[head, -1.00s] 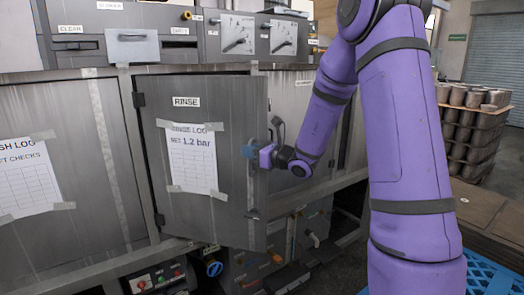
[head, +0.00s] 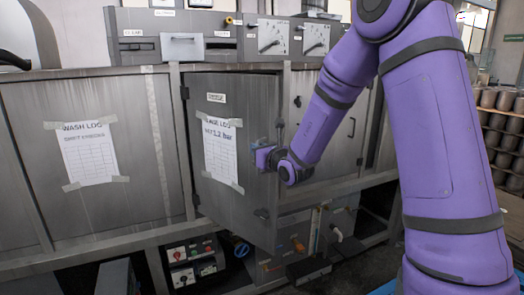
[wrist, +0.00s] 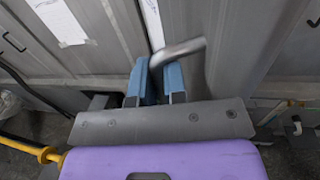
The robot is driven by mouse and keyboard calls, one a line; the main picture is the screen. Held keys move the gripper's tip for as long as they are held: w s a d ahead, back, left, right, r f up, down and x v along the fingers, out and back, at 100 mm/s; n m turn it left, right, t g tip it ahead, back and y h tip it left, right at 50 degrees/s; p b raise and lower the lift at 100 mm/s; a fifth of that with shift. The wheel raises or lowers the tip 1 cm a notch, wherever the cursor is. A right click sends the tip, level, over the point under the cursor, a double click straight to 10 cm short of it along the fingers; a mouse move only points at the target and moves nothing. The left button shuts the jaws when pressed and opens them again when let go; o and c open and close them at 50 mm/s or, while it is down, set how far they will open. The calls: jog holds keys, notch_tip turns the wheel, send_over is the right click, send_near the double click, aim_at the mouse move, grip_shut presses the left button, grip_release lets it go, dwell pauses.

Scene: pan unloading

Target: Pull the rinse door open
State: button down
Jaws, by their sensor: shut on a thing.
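The rinse door (head: 232,165) is a grey metal panel with a taped paper log, hinged on its left side. In the head view it stands ajar, its right edge swung out from the machine front. My gripper (head: 272,152) is at the door's right edge. In the wrist view my gripper's blue fingers (wrist: 158,82) are closed around the metal bar handle (wrist: 180,52). The handle is mostly hidden behind my gripper in the head view. The inside of the compartment is hidden.
A wash panel (head: 92,150) with its own log is left of the door. Below are a control box (head: 192,270) with buttons, and pipes and valves (head: 298,245). Stacked pans (head: 503,125) stand at the far right. In the wrist view a yellow-and-black hose (wrist: 42,152) runs at lower left.

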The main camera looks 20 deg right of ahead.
jog(key=shift+r, duration=0.1)
jog(key=c, duration=1.2)
grip_release()
jog(key=shift+a, duration=0.1)
jog(key=v, duration=1)
jog(key=shift+s, duration=0.35)
